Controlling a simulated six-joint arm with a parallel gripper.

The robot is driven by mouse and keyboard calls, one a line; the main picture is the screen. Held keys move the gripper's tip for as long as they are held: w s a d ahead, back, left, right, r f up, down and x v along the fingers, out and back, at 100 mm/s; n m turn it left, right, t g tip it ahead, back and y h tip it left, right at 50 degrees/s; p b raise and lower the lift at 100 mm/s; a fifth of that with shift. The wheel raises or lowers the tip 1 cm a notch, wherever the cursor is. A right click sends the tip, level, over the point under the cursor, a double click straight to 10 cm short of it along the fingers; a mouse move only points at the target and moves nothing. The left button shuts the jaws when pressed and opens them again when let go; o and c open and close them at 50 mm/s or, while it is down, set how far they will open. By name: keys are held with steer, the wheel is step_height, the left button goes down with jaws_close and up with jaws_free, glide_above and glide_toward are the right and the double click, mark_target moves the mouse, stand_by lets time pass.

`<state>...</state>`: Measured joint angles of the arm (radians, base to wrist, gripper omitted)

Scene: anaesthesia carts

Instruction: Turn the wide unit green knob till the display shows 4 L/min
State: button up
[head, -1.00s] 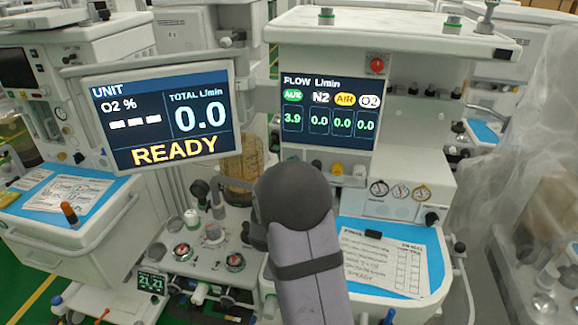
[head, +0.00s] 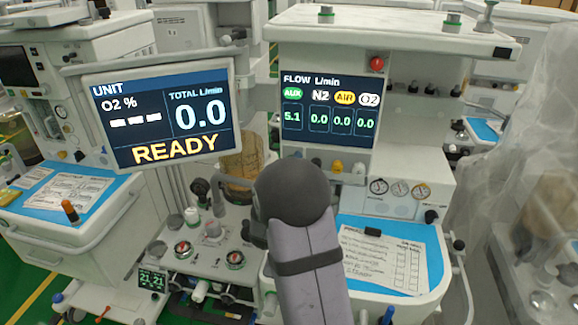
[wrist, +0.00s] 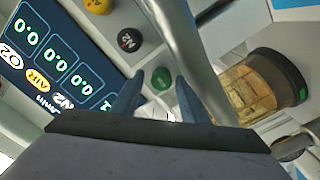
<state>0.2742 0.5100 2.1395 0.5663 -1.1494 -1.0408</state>
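The green knob (wrist: 161,78) shows in the wrist view, between the tips of my gripper (wrist: 160,80). My two fingers stand apart, one on each side of it, with a gap visible, so the gripper looks open. In the head view my own arm hides the knob and the fingers. The flow display (head: 327,111) of the wide unit reads 5.1 under the green AUX label, and 0.0 under N2, AIR and O2. Part of this display (wrist: 45,60) also shows tilted in the wrist view, with the AUX number cut off behind a finger.
A black N2 knob (wrist: 130,40) and a yellow knob (wrist: 97,5) sit beside the green one. A metal bar (wrist: 180,40) passes close to the right finger. An amber canister (wrist: 255,90) is at the right. The READY screen (head: 160,112) stands left of my arm.

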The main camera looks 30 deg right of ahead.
steer(key=shift+f, duration=0.25)
steer(key=s+a+m+b, duration=0.5)
steer(key=m, duration=0.6)
steer(key=w+a+r+m+t+y+b, duration=0.2)
steer(key=w+a+r+m+t+b, duration=0.25)
steer(key=m+b, duration=0.45)
steer(key=w+a+f+y+b, duration=0.2)
steer(key=a+f+y+b, duration=0.2)
steer(key=a+b, duration=0.3)
steer(key=w+a+f+m+y+b, duration=0.1)
steer(key=w+a+f+y+b, duration=0.1)
steer(key=a+f+y+b, duration=0.2)
steer(key=shift+w+a+f+t+b, duration=0.1)
steer(key=shift+a+f+t+b, duration=0.15)
steer(key=shift+a+f+b, duration=1.25)
steer(key=shift+w+a+f+t+b, duration=0.15)
steer(key=shift+a+b, duration=0.6)
steer(key=shift+a, duration=1.65)
steer(key=shift+r, duration=0.1)
